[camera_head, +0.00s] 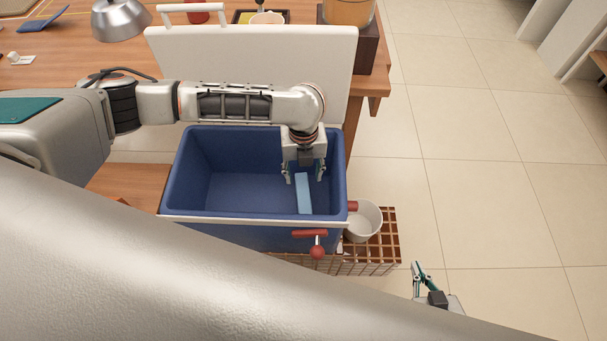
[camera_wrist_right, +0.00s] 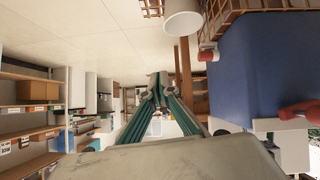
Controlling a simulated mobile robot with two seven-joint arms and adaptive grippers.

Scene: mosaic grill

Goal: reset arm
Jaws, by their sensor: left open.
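My left arm reaches in from the left in the head view. My left gripper (camera_head: 304,178) points down inside the blue cooler-like bin (camera_head: 190,180), with its fingers apart. A light blue block (camera_head: 304,197) lies in the bin just below and between the fingers, and I see no grip on it. My right gripper (camera_head: 418,265) is low at the right, outside the bin and above the floor. In the right wrist view its green-sided fingers (camera_wrist_right: 158,78) come together at the tips, with nothing visible between them.
The bin's white lid (camera_head: 250,70) stands open behind it. A red-handled latch (camera_head: 312,235) is on the bin's front. A wooden table (camera_head: 375,85) stands behind. The tiled floor (camera_head: 490,170) at right is clear.

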